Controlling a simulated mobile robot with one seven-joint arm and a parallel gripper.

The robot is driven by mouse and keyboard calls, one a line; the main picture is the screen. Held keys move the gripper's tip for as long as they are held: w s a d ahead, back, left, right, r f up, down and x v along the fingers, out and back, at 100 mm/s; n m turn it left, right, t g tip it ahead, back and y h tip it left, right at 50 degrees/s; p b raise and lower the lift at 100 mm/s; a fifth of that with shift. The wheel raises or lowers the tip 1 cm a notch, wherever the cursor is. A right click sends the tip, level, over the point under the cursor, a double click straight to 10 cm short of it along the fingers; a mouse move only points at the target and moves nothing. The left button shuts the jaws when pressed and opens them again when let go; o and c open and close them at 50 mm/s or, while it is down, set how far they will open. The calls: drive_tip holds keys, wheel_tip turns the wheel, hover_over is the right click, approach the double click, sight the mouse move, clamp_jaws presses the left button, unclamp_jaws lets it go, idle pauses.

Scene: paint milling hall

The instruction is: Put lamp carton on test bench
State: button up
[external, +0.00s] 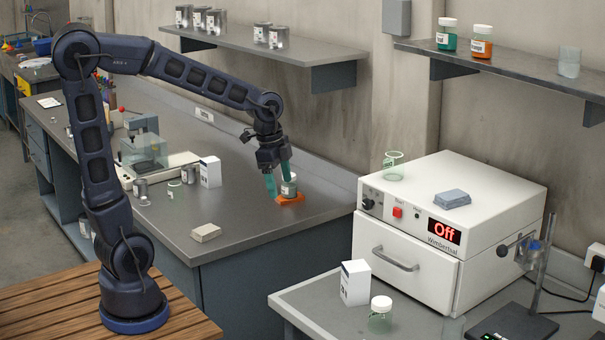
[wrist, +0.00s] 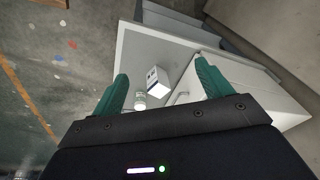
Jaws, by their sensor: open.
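A white carton with a dark blue edge and print (external: 355,283) stands upright at the left front of the grey right-hand bench (external: 310,297). It also shows in the wrist view (wrist: 158,82), seen from above between my finger tips and apart from them. Another white carton (external: 210,171) stands on the long dark bench (external: 270,228) beside small tins. No readable label tells which is the lamp carton. My gripper (external: 280,186) is open, its green fingers pointing down with nothing held. In the external view it overlaps a labelled jar (external: 289,189) on an orange base.
A glass jar with a white lid (external: 380,315) stands close beside the right-hand carton. A white oven reading Off (external: 450,235) fills the bench behind it. A beige block (external: 206,232) lies on the dark bench. Floor shows at left in the wrist view.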

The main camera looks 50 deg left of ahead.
drive_tip(key=s+a+r+n+t+y, duration=0.1)
drive_tip(key=s+a+r+n+t, duration=0.1)
drive_tip(key=s+a+n, duration=0.9)
drive_tip(key=s+a+r, duration=0.1)
drive_tip(key=s+a, duration=0.1)
drive_tip(key=s, duration=0.4)
drive_tip(key=shift+a+r+n+t, duration=0.2)
drive_tip(key=shift+r+n+t, duration=0.1)
drive_tip(key=shift+t, duration=0.1)
idle(0.3)
